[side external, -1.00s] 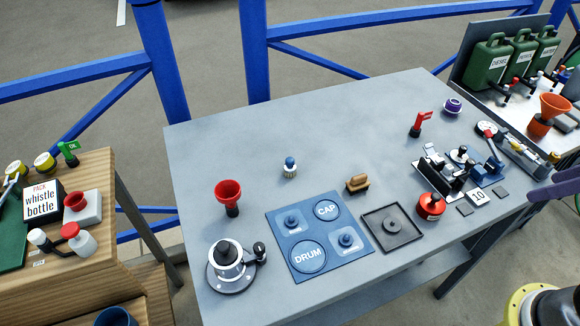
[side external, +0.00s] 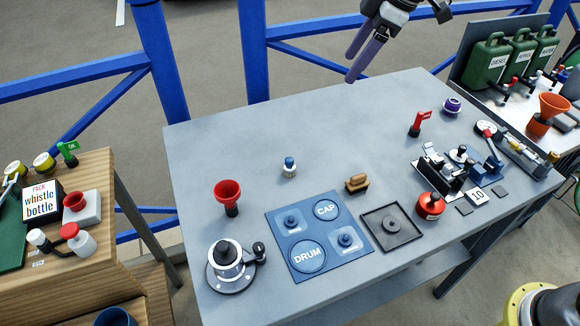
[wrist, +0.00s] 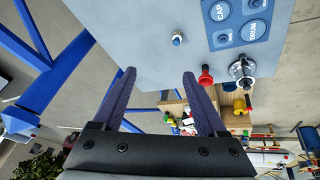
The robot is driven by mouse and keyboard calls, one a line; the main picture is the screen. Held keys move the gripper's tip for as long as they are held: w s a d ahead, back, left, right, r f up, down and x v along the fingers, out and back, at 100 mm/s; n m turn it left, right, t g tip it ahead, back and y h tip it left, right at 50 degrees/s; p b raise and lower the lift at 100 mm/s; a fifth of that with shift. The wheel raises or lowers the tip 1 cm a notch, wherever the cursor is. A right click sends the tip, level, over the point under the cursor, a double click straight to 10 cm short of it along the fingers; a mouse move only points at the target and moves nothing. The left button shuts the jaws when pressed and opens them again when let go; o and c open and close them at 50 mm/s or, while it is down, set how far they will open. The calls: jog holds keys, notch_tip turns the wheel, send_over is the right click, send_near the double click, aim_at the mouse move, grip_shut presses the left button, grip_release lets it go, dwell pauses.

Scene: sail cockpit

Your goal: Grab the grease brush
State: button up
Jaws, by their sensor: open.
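Two small pieces on the grey table could be the grease brush, and I cannot tell which for sure. One is a brown, brush-like block (side external: 357,183) right of the blue mat. The other is a small upright piece with a blue top and pale lower part (side external: 289,168) behind the mat; it also shows in the wrist view (wrist: 177,39). My gripper (side external: 352,64) is above the table's far edge, with purple fingers apart and nothing between them. In the wrist view my gripper (wrist: 159,75) is also open and empty. The brown block is not visible there.
The blue mat (side external: 279,228) holds labelled CAP and DRUM spots. A red funnel (side external: 228,193), a winch-like drum (side external: 226,262), a dark square tray (side external: 374,221) and a red can (side external: 430,207) stand around. The table's back middle is clear. Blue railings (side external: 257,60) run behind.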

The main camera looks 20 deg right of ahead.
jog(key=g, duration=0.2)
send_near(291, 159)
jog(key=shift+n, duration=0.6)
jog(key=x, duration=0.5)
jog(key=shift+w+a, duration=0.15)
jog(key=shift+a, duration=0.2)
jog(key=shift+d+x, duration=0.15)
jog(key=shift+x, duration=1.35)
jog(key=shift+d+x, duration=0.15)
jog(key=shift+x, duration=1.35)
grip_shut()
